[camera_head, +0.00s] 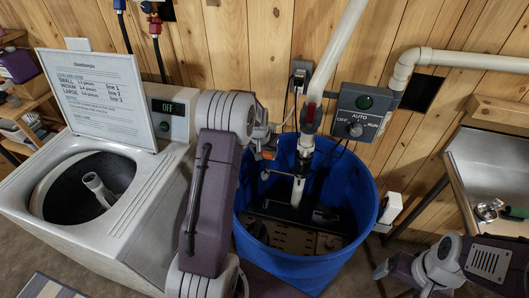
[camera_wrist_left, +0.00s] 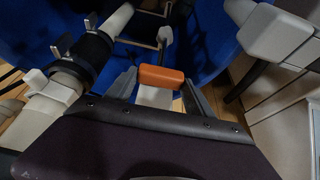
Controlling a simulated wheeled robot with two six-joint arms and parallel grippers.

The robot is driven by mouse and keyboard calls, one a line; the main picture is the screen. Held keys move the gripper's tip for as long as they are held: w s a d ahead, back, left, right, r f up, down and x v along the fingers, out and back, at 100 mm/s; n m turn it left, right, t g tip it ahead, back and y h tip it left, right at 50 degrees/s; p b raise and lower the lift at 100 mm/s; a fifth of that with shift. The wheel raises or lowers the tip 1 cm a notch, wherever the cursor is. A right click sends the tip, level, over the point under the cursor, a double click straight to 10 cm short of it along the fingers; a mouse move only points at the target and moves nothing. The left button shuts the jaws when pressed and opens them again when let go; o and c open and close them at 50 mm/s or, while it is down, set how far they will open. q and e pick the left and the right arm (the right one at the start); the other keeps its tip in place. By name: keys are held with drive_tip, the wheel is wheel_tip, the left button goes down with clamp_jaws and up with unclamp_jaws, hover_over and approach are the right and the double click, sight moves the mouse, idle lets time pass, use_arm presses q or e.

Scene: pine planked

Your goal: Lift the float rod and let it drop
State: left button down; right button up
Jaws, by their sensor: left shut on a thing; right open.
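The blue sump tub (camera_head: 250,215) stands against the wall with a white pipe (camera_head: 305,145) rising out of it. My left gripper (camera_head: 268,153) is over the tub's rear left rim. It is shut on an orange grip piece, apparently the end of the float rod (camera_head: 268,156); it also shows between the fingers in the left wrist view (camera_wrist_left: 161,77). A thin metal rod (camera_head: 281,173) runs beside the pipe inside the tub. The float itself cannot be made out. My right gripper (camera_head: 383,269) is low at the right, open and away from the tub.
A control box (camera_head: 358,111) with an AUTO/OFF/RUN switch is on the wall behind the tub. A washing machine (camera_head: 105,195) stands at the left. A metal sink (camera_head: 490,165) is at the right. Floor shows between tub and sink.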

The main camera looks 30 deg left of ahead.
use_arm(q)
wheel_tip(320, 180, up, 11)
drive_tip(key=p, duration=0.6)
